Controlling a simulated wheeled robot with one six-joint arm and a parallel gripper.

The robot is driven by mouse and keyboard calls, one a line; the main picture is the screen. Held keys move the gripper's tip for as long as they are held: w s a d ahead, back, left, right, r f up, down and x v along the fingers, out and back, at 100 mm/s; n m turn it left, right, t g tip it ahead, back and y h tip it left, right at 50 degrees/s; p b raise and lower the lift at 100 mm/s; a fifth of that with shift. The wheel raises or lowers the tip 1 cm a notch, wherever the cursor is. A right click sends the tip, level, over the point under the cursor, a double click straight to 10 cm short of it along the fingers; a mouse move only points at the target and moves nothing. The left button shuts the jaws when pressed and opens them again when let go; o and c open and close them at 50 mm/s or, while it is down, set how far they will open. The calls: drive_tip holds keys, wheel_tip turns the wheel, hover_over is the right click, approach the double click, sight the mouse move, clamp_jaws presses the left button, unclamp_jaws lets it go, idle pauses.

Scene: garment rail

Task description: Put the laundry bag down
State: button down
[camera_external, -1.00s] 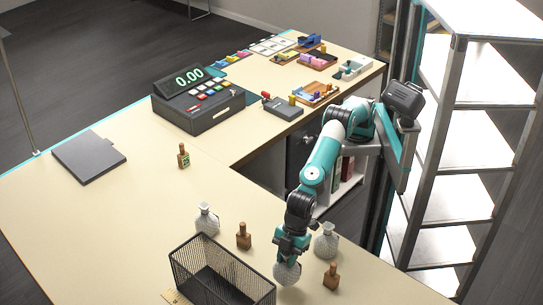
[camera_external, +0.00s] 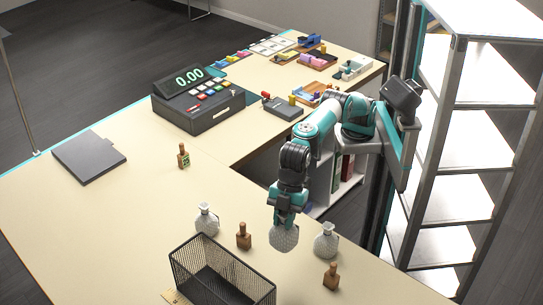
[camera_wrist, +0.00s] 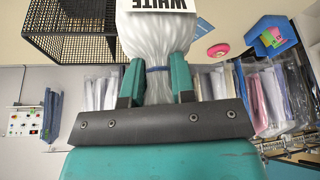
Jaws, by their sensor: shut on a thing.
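My gripper (camera_external: 288,218) is shut on the neck of a pale, round bag (camera_external: 284,238) that hangs below it. In the wrist view the bag (camera_wrist: 158,62) is white and gathered, with a blue tie at its neck between the two teal fingers and a label reading "WHITE". The bag is over the counter (camera_external: 120,215), behind the wire basket; whether its underside touches the counter cannot be told.
A black wire basket (camera_external: 238,268) stands at the front. Similar pale round items stand left (camera_external: 207,220) and right (camera_external: 326,240) of my bag. Brown bottles stand nearby, one at centre (camera_external: 243,236) and one at right (camera_external: 331,276). The counter's left middle is clear.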

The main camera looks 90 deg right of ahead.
drive_tip(key=s+d+n+g+h+p, duration=0.15)
drive_tip(key=d+n+g+p, duration=0.35)
drive_tip(key=d+n, duration=1.25)
wheel_tip(320, 180, down, 19)
drive_tip(key=d, duration=0.1)
drive_tip(key=shift+w+f+g+p, duration=0.2)
drive_tip(key=shift+g+p, duration=0.15)
drive_tip(key=shift+g, duration=0.05)
drive_tip(key=shift+f, duration=0.15)
drive_tip(key=c, duration=1)
unclamp_jaws()
drive_tip(key=shift+o, duration=0.2)
